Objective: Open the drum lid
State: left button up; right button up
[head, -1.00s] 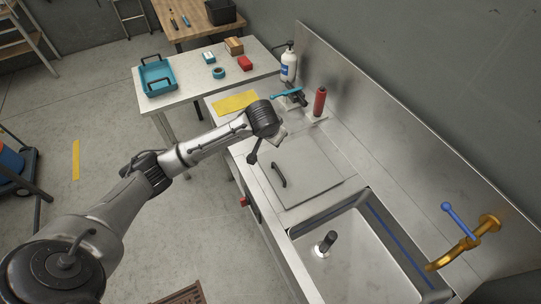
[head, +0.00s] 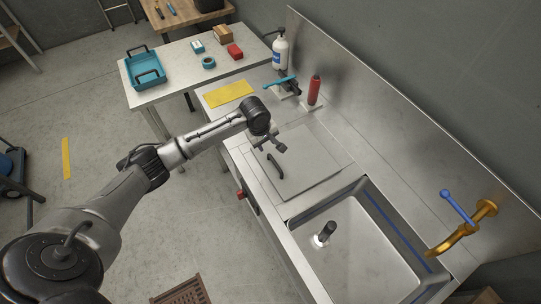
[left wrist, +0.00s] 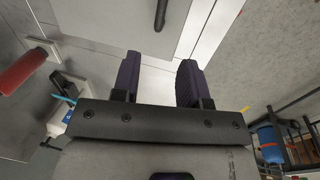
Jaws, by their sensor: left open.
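The drum lid (head: 312,172) is a flat, square grey plate lying closed in the steel counter. Its dark bar handle (head: 276,166) stands near the lid's left side. In the left wrist view the lid (left wrist: 112,22) fills the upper part, with the handle (left wrist: 161,12) at the top edge. My left gripper (head: 270,146) is over the lid's far left part, just beyond the handle. In the left wrist view its two dark fingers (left wrist: 159,78) are apart with nothing between them, and the handle is ahead of them, not touching. My right gripper is not in view.
A sink basin (head: 362,244) with a brass tap (head: 462,235) is at the near right. A red bottle (head: 314,90), a teal-handled tool (head: 281,83) and a yellow cloth (head: 229,94) are behind the lid. The steel backsplash (head: 390,130) borders the right.

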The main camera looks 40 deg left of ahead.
aim_at(271, 157)
pick_arm(q)
jog(key=f, duration=0.3)
jog(key=w+f, duration=0.1)
jog(key=f, duration=0.2)
jog(key=w+f+b, duration=0.1)
jog(key=f, duration=0.3)
jog(key=shift+d+f, duration=0.1)
jog(key=shift+d, duration=0.2)
grip_shut()
